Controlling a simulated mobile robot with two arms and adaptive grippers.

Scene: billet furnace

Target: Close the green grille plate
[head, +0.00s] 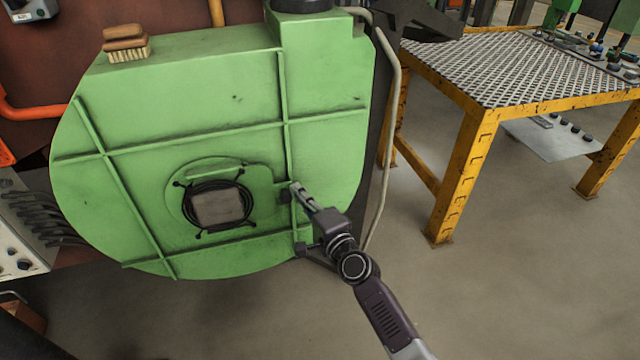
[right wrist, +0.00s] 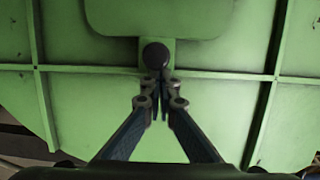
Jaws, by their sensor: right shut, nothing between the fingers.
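The green grille plate (head: 257,181) is on the front of the big green round housing (head: 225,100), around a dark ringed square opening (head: 218,207). It looks flat or nearly flat against the front; I cannot tell if a small gap is left. In the right wrist view the plate (right wrist: 160,18) fills the top, with a tab bearing a round dark knob (right wrist: 155,54). My right gripper (head: 295,187) is shut and empty at the plate's right edge. In the right wrist view its fingertips (right wrist: 160,85) are just below the knob; contact is unclear. My left gripper is out of view.
A wooden brush (head: 125,43) lies on top of the housing. A pale pipe (head: 391,130) runs down its right side. A yellow table (head: 480,120) with a perforated metal top stands to the right. Open floor (head: 500,270) lies in front of it.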

